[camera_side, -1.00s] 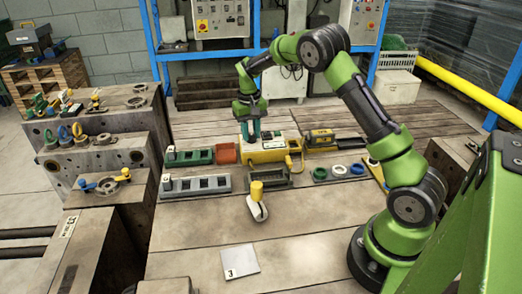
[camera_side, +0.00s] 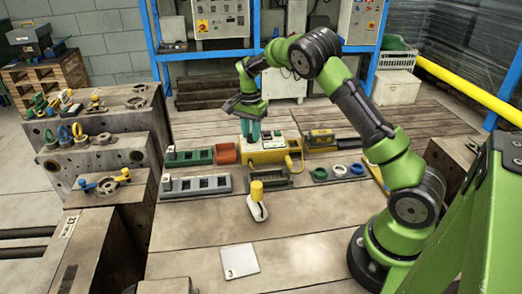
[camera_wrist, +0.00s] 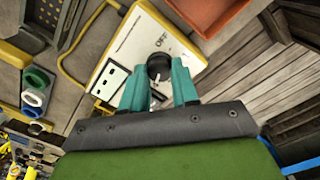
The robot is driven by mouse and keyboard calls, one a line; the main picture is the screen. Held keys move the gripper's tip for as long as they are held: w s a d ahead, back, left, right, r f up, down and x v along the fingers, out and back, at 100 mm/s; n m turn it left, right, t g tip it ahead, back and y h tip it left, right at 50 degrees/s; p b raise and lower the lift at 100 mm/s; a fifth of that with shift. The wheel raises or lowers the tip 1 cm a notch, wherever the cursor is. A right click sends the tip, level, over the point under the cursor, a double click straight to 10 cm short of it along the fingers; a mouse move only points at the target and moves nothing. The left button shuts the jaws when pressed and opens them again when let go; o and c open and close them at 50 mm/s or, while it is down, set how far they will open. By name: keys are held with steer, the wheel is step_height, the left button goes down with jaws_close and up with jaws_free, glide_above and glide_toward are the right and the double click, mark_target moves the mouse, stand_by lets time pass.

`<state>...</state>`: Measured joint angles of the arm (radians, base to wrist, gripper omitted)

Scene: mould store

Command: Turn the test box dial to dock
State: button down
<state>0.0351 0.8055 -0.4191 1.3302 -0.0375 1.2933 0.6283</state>
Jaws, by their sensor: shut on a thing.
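The test box (camera_side: 266,157) is a yellow box with a pale top, standing on the wooden table in the side view. Its pale panel (camera_wrist: 134,42) shows in the wrist view with the word OFF beside a round black dial (camera_wrist: 160,66). My gripper (camera_wrist: 160,80) has its teal fingers on either side of the dial and is shut on it. In the side view my gripper (camera_side: 251,138) points down onto the box top. The fingers hide part of the dial and panel, and I cannot read a dock mark.
A green tray (camera_side: 192,158) and an orange bin (camera_side: 225,154) stand left of the box. A grey tray (camera_side: 197,186) and a white piece with a yellow knob (camera_side: 257,203) are nearer. The front table is mostly clear.

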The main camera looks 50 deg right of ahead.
mark_target(251, 135)
steer(key=m, duration=0.5)
steer(key=shift+r, duration=0.1)
steer(key=shift+m, duration=0.3)
stand_by(0.4)
steer(key=c, duration=0.8)
jaws_free()
steer(key=shift+c, duration=0.2)
step_height(251, 135, up, 17)
steer(key=shift+w, duration=0.2)
steer(key=shift+d, duration=0.1)
